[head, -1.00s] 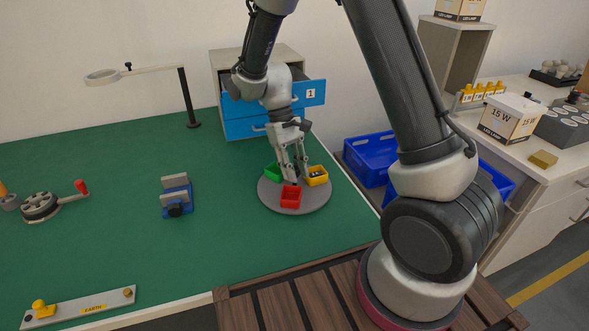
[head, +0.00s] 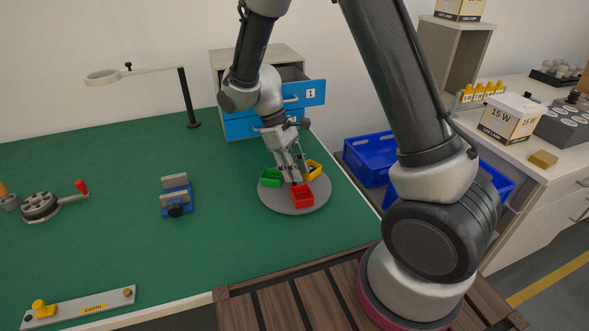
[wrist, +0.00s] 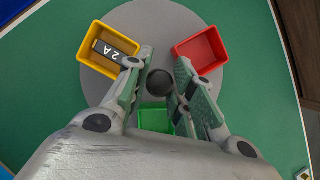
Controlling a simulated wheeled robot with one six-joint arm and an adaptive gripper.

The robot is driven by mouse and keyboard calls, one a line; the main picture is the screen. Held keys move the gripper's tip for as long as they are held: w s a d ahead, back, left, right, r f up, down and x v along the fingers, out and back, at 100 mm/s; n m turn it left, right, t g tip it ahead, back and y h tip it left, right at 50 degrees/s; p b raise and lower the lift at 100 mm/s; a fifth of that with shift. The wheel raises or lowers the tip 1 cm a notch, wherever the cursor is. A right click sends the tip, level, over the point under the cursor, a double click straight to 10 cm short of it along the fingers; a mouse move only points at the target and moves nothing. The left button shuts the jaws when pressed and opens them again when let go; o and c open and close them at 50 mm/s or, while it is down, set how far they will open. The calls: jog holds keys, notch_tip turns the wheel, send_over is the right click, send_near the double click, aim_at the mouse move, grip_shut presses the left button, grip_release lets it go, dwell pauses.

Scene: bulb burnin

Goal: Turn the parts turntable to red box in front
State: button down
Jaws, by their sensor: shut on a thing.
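The round grey parts turntable (head: 280,205) lies on the green bench and carries three open boxes. The red box (head: 302,196) is at its front right, the green box (head: 270,178) at its left and the yellow box (head: 313,170) at its back right. In the wrist view the red box (wrist: 199,50) is upper right, the yellow box (wrist: 98,66) upper left with a part marked "2 A", and the green box (wrist: 154,117) below, partly hidden. My gripper (head: 296,180) reaches down among the boxes, its fingers shut on the dark round centre knob (wrist: 160,83).
A blue drawer unit (head: 240,128) with an open drawer stands behind. A blue vise (head: 176,195) and a magnifier stand (head: 188,100) are to the left. Blue crates (head: 368,160) lie beyond the bench's right edge.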

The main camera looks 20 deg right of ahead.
aim_at(285, 186)
jog(key=shift+n, duration=0.3)
dwell(0.4)
jog(key=c, duration=1.5)
grip_release()
jog(key=v, duration=1.2)
jog(key=shift+a, duration=0.1)
jog(key=s+d+r+m+t+y, duration=0.1)
jog(key=s+d+r+m+t, duration=0.1)
jog(key=s+d, duration=0.4)
jog(key=s+d+r+m+t+y, duration=0.1)
jog(key=s+d+r+m+t, duration=0.2)
jog(key=s+d+r, duration=0.3)
jog(key=s+d+r+m+t+y, duration=0.1)
jog(key=s+d+r+m, duration=0.3)
jog(key=s, duration=0.5)
jog(key=shift+s+d+r+t, duration=0.1)
jog(key=shift+d+r+t, duration=0.25)
jog(key=shift+d, duration=0.2)
jog(key=shift+s+d+r+t, duration=0.1)
jog(key=shift+d+r+t, duration=0.15)
jog(key=shift+d+t, duration=0.25)
